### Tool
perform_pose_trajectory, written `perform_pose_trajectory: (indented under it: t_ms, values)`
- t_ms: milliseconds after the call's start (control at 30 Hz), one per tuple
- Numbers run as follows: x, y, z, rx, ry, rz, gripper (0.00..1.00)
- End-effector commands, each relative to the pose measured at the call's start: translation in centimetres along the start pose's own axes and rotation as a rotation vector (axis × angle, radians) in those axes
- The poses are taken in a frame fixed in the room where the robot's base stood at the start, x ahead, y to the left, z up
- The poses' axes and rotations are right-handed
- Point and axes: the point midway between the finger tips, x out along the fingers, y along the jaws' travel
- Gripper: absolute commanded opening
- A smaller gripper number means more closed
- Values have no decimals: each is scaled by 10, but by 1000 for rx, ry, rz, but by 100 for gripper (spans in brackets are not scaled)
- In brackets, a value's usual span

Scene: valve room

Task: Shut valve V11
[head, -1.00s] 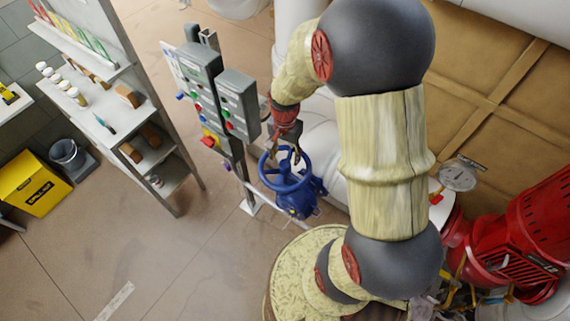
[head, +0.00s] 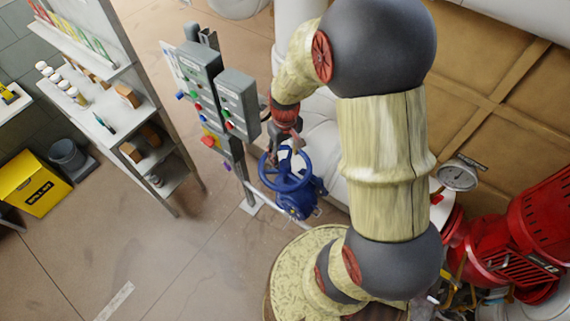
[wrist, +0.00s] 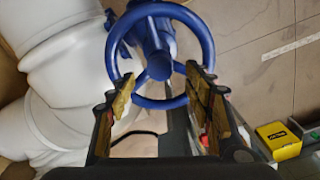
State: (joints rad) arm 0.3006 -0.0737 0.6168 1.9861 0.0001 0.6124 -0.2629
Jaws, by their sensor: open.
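A blue valve with a round handwheel (head: 289,171) stands in the middle of the head view, its blue body (head: 300,203) below the wheel. No V11 label can be read on it. My gripper (head: 285,150) is at the far side of the wheel, pointing down. In the wrist view the handwheel (wrist: 160,98) fills the upper middle, and my gripper (wrist: 163,92) is open, one finger on each side of the wheel's near rim. The rim and hub show between the fingers. I cannot tell whether either finger touches the rim.
Grey control boxes (head: 202,88) with coloured buttons stand on a post left of the valve. White pipes (head: 318,125) run behind it. A red machine (head: 520,235) and a gauge (head: 458,177) are at right. A shelf (head: 150,150) and yellow bin (head: 32,185) are at left. Floor between is clear.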

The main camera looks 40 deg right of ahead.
Motion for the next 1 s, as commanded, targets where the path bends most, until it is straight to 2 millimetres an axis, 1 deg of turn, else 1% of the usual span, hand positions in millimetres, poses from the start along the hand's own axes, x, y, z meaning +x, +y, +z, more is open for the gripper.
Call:
perform_pose_trajectory:
  t_ms: [100,200,433,800,900,1000]
  values:
    - [0,0,0,-140,0,0,52]
    - [0,0,0,-227,0,0,52]
    - [0,0,0,-339,0,0,52]
    - [0,0,0,-794,0,0,52]
    - [0,0,0,-897,0,0,52]
    - [0,0,0,-956,0,0,52]
